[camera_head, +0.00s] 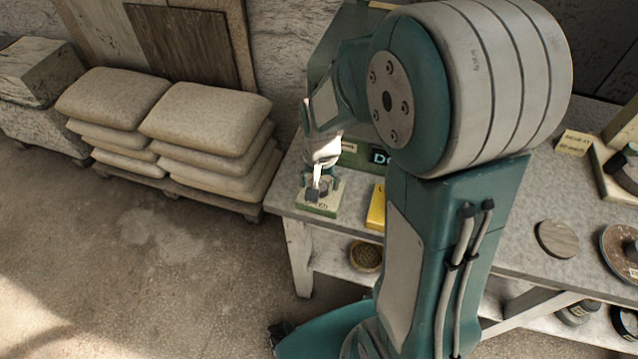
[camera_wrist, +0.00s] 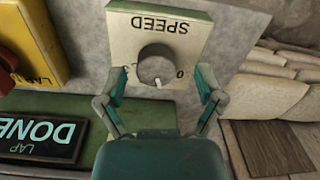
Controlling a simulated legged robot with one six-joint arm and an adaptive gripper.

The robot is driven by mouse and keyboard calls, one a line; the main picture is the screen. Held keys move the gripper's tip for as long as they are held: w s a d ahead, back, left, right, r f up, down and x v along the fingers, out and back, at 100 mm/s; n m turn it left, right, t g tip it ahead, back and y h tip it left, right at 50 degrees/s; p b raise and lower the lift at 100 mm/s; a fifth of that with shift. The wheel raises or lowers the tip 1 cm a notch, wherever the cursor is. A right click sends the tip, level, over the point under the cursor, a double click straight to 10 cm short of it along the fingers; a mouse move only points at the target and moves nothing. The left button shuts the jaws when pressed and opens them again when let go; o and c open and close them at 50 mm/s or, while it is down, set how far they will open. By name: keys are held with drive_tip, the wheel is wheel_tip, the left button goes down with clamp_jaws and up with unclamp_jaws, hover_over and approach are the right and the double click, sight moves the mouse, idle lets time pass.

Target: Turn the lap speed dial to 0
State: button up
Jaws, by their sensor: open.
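The lap speed dial (camera_wrist: 156,66) is a dark grey round knob with a white pointer mark, on a cream panel (camera_wrist: 188,28) lettered SPEED. In the wrist view the panel appears upside down, and the pointer is toward the bottom of the picture, near a partly hidden 0. My gripper (camera_wrist: 158,82) is open, with one teal finger on each side of the knob. I cannot tell whether the fingers touch it. In the head view my gripper (camera_head: 318,188) is over the small cream panel (camera_head: 318,207) at the bench's left end, and it partly hides the knob.
A yellow box (camera_head: 376,206) stands right of the dial panel; it also shows in the wrist view (camera_wrist: 50,40). A green sign reads LAP DONE (camera_wrist: 40,138). Stacked sacks (camera_head: 205,118) lie left of the bench (camera_head: 520,225). My arm hides the bench's middle.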

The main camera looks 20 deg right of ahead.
drive_tip(key=shift+f, duration=0.4)
drive_tip(key=shift+d+f, duration=0.1)
drive_tip(key=shift+d, duration=0.15)
drive_tip(key=c, duration=1.1)
drive_tip(key=shift+a, duration=0.1)
drive_tip(key=shift+c, duration=0.2)
drive_tip(key=shift+n, duration=0.3)
drive_tip(key=n, duration=0.3)
drive_tip(key=shift+s+f, duration=0.1)
drive_tip(key=shift+n, duration=2.1)
